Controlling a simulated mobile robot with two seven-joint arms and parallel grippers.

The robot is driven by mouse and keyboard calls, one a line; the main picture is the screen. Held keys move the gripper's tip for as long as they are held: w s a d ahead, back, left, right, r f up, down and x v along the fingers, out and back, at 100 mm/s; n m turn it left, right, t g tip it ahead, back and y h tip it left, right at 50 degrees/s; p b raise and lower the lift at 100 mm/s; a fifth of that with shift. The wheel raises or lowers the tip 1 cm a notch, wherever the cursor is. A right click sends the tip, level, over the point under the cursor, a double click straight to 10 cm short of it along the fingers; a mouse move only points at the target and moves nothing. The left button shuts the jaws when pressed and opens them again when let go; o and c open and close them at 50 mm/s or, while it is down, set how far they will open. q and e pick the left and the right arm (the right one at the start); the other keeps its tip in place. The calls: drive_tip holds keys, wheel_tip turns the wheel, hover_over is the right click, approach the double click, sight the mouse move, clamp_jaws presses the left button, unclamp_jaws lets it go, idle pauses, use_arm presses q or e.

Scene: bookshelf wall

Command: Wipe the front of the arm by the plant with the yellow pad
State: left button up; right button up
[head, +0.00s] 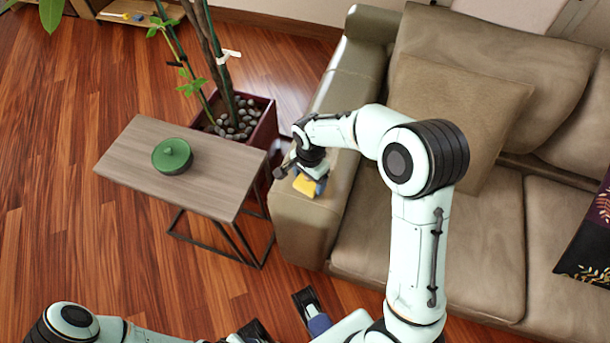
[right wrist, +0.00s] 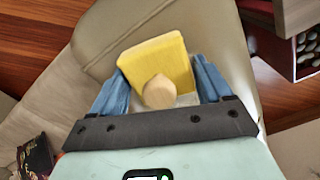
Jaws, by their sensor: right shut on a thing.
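The beige sofa's arm (head: 301,228) beside the plant runs down the left end of the sofa; its surface also fills the area behind the pad in the right wrist view (right wrist: 110,38). My right gripper (head: 312,174) is at this arm, near its front end. It is shut on the yellow pad (head: 304,185); in the right wrist view the yellow pad (right wrist: 160,62) has a round tan knob between the blue fingers. I cannot tell whether the pad touches the arm. My left gripper is partly in view at the bottom edge; its jaws are unclear.
A potted plant (head: 222,70) stands in a dark red planter with pebbles (head: 240,118), left of the sofa arm. The wooden floor at left is clear.

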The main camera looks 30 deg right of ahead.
drive_tip(key=shift+w+d+f+p, duration=0.1)
drive_tip(key=shift+w+d+p, duration=0.2)
drive_tip(key=shift+w+d, duration=0.4)
drive_tip(key=shift+w+d+p, duration=0.25)
drive_tip(key=shift+w+d, duration=0.2)
drive_tip(key=shift+d, duration=0.45)
